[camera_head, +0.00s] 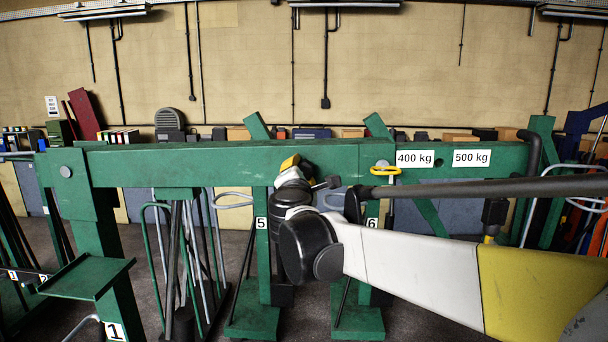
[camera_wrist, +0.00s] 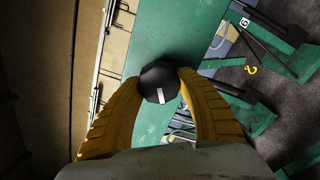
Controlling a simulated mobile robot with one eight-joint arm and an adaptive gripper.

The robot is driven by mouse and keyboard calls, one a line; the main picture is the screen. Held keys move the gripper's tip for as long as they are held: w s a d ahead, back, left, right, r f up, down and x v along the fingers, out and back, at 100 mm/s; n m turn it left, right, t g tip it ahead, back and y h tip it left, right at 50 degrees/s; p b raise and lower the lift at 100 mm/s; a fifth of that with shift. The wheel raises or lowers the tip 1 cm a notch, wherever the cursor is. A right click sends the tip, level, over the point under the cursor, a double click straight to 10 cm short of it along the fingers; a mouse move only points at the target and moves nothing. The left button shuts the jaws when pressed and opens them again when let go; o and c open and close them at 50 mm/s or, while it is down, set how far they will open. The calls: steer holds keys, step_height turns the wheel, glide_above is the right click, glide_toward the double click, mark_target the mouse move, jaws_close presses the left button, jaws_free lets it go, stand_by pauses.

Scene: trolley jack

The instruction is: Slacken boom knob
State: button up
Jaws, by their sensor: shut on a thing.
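The green boom (camera_head: 150,165) runs level across the head view. It also fills the upper middle of the wrist view (camera_wrist: 165,30). A black boom knob (camera_wrist: 160,82) with a white mark on its face sits against the boom. My gripper (camera_wrist: 160,80) has its two yellow fingers shut on the knob, one on each side. In the head view my gripper (camera_head: 290,163) is against the front of the boom, with the knob hidden behind it and the wrist.
A yellow-handled pin (camera_head: 385,171) is in the boom right of my gripper, by the labels 400 kg (camera_head: 414,159) and 500 kg (camera_head: 472,158). A green upright (camera_head: 95,230) with a plate stands at left. Green legs marked 5 and 6 stand below.

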steer(key=n, duration=0.5)
steer(key=shift+b, duration=0.3)
steer(key=shift+d+n, duration=0.1)
steer(key=shift+n, duration=0.2)
steer(key=o, duration=1.2)
steer(key=shift+f, duration=0.1)
steer(key=s, duration=1.2)
steer(key=shift+a, duration=0.2)
